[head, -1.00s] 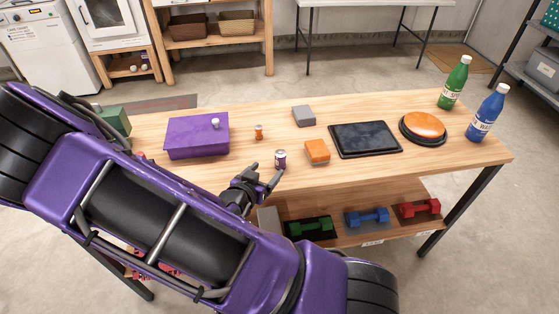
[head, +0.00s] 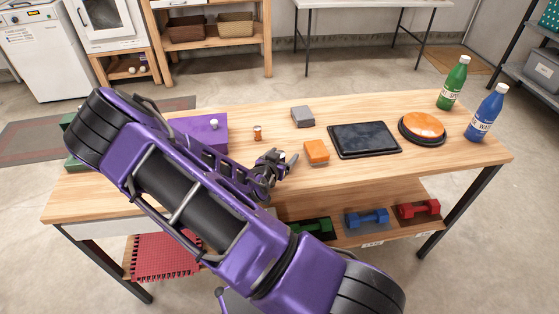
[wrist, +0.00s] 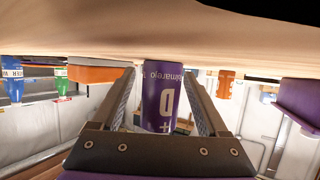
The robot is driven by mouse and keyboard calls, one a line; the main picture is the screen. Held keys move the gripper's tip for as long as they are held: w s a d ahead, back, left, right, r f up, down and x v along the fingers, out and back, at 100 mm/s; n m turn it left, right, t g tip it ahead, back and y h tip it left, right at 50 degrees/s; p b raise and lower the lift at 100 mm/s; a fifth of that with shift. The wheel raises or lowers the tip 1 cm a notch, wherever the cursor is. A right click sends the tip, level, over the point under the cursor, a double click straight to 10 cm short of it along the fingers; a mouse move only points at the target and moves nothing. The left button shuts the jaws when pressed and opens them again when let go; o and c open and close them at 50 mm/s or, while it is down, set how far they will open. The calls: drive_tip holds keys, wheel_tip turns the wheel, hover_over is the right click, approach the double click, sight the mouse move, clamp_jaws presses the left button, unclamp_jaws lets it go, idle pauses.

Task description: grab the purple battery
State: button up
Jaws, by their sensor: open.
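The purple battery (wrist: 162,98) stands between the two fingers of my gripper (wrist: 159,74) in the wrist view, which shows the scene upside down. The fingers are open on either side of it, and I see a narrow gap at each side.
An orange battery (head: 257,132) stands behind my gripper, beside a purple box (head: 207,130). An orange block (head: 316,151) lies close to the right.

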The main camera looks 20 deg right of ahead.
clamp_jaws()
idle(0.4)
